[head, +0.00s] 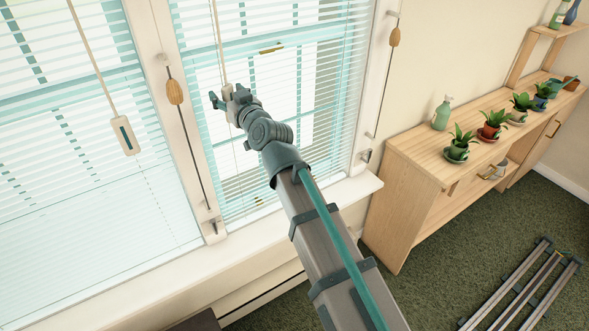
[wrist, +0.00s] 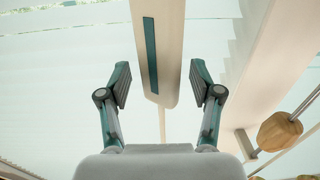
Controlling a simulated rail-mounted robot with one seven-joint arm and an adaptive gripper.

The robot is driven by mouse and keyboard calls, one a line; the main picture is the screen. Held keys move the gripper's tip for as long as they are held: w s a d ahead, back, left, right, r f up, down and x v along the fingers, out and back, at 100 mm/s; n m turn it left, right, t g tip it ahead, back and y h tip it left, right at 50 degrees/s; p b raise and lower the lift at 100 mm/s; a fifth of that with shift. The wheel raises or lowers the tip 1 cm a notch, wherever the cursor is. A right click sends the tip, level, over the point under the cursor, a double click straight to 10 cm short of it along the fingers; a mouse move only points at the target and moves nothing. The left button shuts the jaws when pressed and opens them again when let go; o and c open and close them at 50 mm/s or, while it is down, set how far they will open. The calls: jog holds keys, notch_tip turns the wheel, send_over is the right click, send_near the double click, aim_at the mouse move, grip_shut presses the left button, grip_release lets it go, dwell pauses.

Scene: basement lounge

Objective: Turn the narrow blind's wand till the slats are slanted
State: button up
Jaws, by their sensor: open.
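The narrow blind (head: 325,60) hangs in the right-hand window pane, with its pale, thin slats showing the outside between them. Its cream wand (head: 219,45) hangs down in front of the slats, near the blind's left side. My gripper (head: 229,98) is at the wand's lower end. In the wrist view, the wand's broad handle (wrist: 171,70), with a teal stripe, reaches down between the two open fingers of my gripper (wrist: 160,83). A gap shows on each side, so neither finger appears to touch it. My gripper partly hides the handle in the head view.
A wide blind (head: 60,210) with its own wand (head: 125,135) hangs to the left. A cord with a wooden tassel (head: 175,92) runs down the post between them; another tassel (head: 395,37) is at the right frame. A wooden cabinet (head: 405,205) bearing potted plants stands right.

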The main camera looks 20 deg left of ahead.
jog(key=shift+s+r+t+p, duration=0.1)
jog(key=shift+r+t+p, duration=0.2)
jog(key=shift+p, duration=0.8)
jog(key=f+b+v, duration=0.1)
jog(key=b+v, duration=0.4)
jog(key=v, duration=0.6)
jog(key=w+d+f+m+h, duration=0.1)
jog(key=w+d+f, duration=0.3)
jog(key=f, duration=0.8)
jog(key=w+d+f+m+g+h+b, duration=0.1)
jog(key=w+d+f+h, duration=0.3)
jog(key=f, duration=0.8)
jog(key=shift+d+m, duration=0.15)
jog(key=shift+m, duration=0.15)
jog(key=shift+g+h, duration=0.3)
